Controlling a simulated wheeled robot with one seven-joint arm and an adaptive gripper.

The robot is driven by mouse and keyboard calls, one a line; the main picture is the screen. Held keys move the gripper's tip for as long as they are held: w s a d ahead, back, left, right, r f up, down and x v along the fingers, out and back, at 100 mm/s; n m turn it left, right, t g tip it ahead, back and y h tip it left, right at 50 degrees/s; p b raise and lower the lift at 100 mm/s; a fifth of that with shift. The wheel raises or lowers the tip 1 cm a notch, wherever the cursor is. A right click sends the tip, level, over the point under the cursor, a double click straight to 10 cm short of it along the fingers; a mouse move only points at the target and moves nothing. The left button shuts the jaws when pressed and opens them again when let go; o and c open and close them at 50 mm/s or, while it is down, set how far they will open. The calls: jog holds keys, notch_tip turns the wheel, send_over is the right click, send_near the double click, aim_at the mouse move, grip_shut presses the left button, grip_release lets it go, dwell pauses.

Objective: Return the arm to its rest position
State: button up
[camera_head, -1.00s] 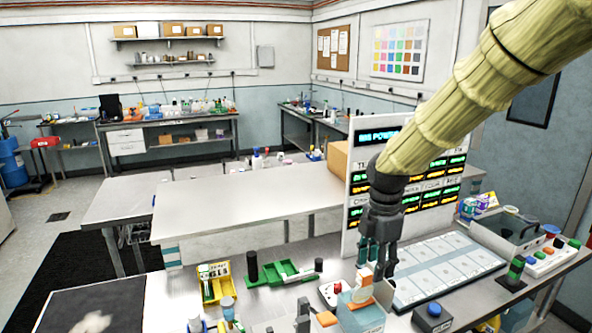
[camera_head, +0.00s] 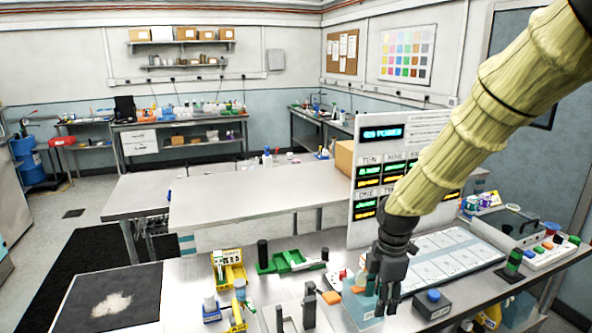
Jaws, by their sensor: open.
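My arm comes in from the upper right in its yellow ribbed sleeve. My gripper (camera_head: 384,306) hangs at its end, dark grey and pointing down. It is over the front of the steel workbench (camera_head: 200,268), in front of a light-blue box (camera_head: 360,308) and partly covering it. The fingers look apart, and I see nothing between them. From this angle I cannot tell how high the fingertips are above the bench.
A display board (camera_head: 366,225) stands behind my arm. A white gridded panel (camera_head: 440,257) lies to the right, with a blue-button box (camera_head: 432,304) before it. A green tray (camera_head: 285,262) and yellow bin (camera_head: 232,272) stand left. A dark mat (camera_head: 85,300) lies front left.

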jog(key=s+f+m+b, duration=0.2)
jog(key=s+f+m, duration=0.4)
jog(key=f, duration=0.9)
jog(key=s+f+m+b, duration=0.1)
jog(key=s+f+m, duration=0.3)
jog(key=s+f, duration=0.75)
jog(key=s+d+f+m+b, duration=0.2)
jog(key=s+f+m, duration=0.8)
jog(key=s+f, duration=0.8)
jog(key=shift+s+d+f+b, duration=0.2)
jog(key=shift+d+b, duration=0.15)
jog(key=shift+b, duration=0.45)
